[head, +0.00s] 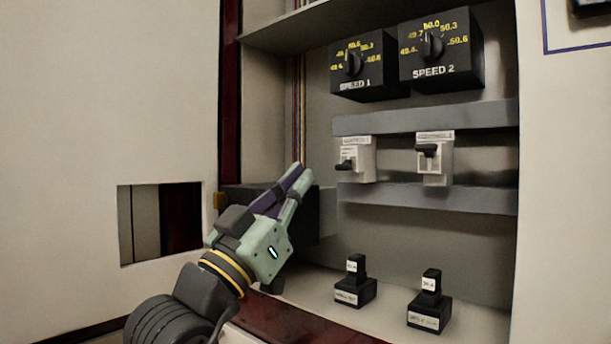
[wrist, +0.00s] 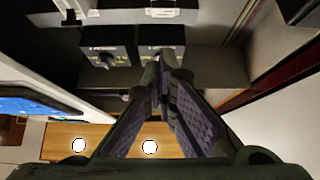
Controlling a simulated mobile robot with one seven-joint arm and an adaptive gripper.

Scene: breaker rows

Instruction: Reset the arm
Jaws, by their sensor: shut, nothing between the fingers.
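My gripper (head: 301,170) shows in the head view at the left side of the open cabinet. Its fingers point up and right, in front of a dark box on the cabinet's left side. The fingers are closed together with nothing between them. The fingers also show in the wrist view (wrist: 159,62), meeting at their tips. My gripper stands apart from the left breaker (head: 356,160) and the right breaker (head: 434,158), both to its right.
Two dark dial boxes, SPEED 1 (head: 366,72) and SPEED 2 (head: 441,55), sit at the top. Two small black switch blocks stand on the cabinet floor, left (head: 355,287) and right (head: 430,308). A grey rail (head: 400,122) runs above the breakers. The cabinet's left edge is close to my arm.

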